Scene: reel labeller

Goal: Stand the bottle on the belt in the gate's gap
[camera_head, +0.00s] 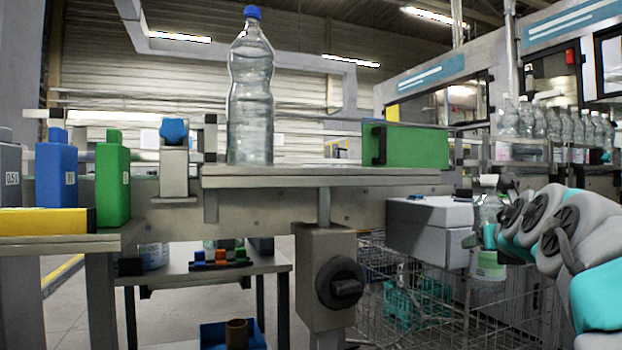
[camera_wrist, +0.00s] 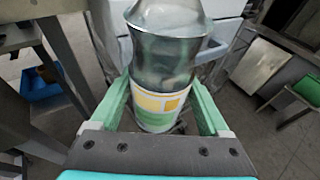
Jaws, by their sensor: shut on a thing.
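My gripper (camera_head: 488,238) is at the right of the head view, below belt height. It is shut on a clear bottle (camera_head: 488,262) with a pale cap and a green-white label. In the wrist view the bottle (camera_wrist: 165,60) sits between the two pale green fingers, with a yellow and white label low on it. The belt (camera_head: 320,180) is a raised grey ledge across the middle. Another clear bottle with a blue cap (camera_head: 250,95) stands upright on its left part. I cannot tell which parts form the gate.
A grey box (camera_head: 430,225) lies between the belt and my gripper. A wire basket (camera_head: 400,300) stands below. Green (camera_head: 112,180) and blue (camera_head: 56,175) containers stand on the left table. Several bottles (camera_head: 550,130) line the machine at the right.

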